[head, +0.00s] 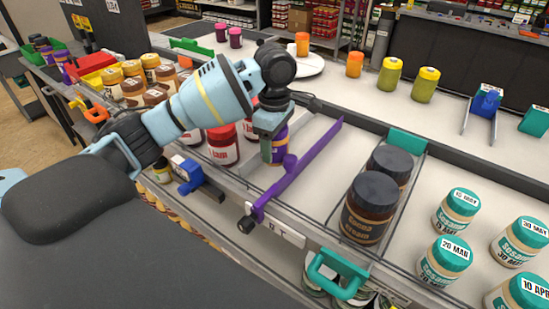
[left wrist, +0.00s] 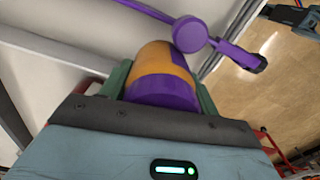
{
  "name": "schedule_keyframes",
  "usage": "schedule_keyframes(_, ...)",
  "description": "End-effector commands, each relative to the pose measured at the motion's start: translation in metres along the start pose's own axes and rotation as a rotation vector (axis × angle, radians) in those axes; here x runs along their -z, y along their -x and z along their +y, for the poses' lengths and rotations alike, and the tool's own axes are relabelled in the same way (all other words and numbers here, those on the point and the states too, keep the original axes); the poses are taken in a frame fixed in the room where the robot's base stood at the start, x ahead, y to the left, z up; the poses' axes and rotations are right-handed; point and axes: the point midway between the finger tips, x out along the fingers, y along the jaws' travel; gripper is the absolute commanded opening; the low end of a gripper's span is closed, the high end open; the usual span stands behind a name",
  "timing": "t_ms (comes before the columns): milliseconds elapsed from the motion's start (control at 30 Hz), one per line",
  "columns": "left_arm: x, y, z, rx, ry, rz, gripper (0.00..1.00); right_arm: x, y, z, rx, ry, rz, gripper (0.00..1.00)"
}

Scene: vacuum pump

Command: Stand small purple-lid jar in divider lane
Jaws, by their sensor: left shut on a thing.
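My left gripper (head: 273,148) is shut on the small purple-lid jar (head: 281,137), just left of the purple divider (head: 308,160) in the head view. Its fingers hide much of the jar there. In the left wrist view the jar's orange-yellow side (left wrist: 163,62) and purple lid (left wrist: 162,91) show between the green fingertips. The purple divider's round knob (left wrist: 190,35) is close beside or touching the jar; I cannot tell which. Whether the jar's base rests on the shelf is hidden. My right gripper is not in view.
Red-lid jam jars (head: 223,146) stand left of the gripper. Dark cocoa jars (head: 369,207) stand in a lane to the right, with teal-lid jars (head: 443,262) beyond. The pale shelf between the purple divider and cocoa jars (head: 330,175) is bare. A blue clip (head: 187,175) sits on the front edge.

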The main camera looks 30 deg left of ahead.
Motion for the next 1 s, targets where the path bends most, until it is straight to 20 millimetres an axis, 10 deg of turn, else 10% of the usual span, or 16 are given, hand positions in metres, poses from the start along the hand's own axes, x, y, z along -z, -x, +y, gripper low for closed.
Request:
schedule_keyframes(333, 0.0, -0.045, 0.0, 0.0, 0.001, 0.001, 0.24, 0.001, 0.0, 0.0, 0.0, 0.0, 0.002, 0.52)
schedule_keyframes(767, 0.0, -0.052, 0.0, 0.0, 0.0, 0.0, 0.24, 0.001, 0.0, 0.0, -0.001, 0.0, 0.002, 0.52)
schedule_keyframes(800, 0.0, -0.053, 0.0, 0.001, 0.0, 0.0, 0.62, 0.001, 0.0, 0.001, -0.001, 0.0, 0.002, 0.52)
schedule_keyframes(1000, 0.0, -0.052, 0.0, 0.001, 0.0, 0.001, 0.83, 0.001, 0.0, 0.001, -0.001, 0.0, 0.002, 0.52)
